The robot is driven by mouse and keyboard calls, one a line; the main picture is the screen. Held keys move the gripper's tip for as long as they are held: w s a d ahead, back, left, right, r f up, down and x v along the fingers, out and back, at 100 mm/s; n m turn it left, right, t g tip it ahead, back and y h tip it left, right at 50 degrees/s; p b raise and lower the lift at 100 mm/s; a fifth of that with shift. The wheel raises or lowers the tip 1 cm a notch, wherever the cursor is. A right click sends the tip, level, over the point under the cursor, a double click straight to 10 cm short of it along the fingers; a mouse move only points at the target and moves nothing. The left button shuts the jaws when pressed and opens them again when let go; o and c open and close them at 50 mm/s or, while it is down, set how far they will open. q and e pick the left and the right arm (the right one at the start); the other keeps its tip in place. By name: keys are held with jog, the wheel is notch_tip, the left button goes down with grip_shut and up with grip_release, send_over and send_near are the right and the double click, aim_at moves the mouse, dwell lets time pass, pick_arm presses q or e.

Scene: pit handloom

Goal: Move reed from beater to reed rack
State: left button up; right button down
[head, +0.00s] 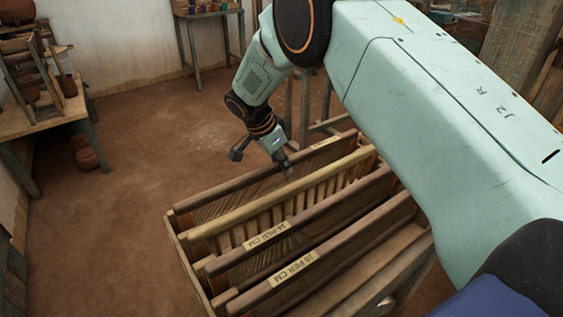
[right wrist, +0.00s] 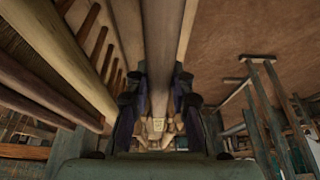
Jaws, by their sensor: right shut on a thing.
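The reed rack (head: 185,265) is a slatted wooden frame in the lower middle of the head view. A long reed with a dark wooden top bar (head: 225,188) lies along its far side, with a pale label near its right part. My right gripper (head: 287,168) reaches down to this bar and is shut on it. In the right wrist view the bar (right wrist: 158,45) runs between the two fingers (right wrist: 157,90). The reed appears to sit in the rack's far slot; its lower edge is hidden. I cannot make out the beater. My left gripper is not in view.
Two more reeds with "PER CM" labels (head: 268,236) (head: 292,268) stand in the nearer slots. A pale wooden rail (head: 240,213) runs beside the held reed. A table with pots (head: 45,122) stands at left. The brown floor (head: 130,200) between is mostly clear.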

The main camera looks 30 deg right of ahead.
jog(key=shift+r, duration=0.1)
jog(key=c, duration=1.1)
grip_release()
jog(key=v, duration=1.2)
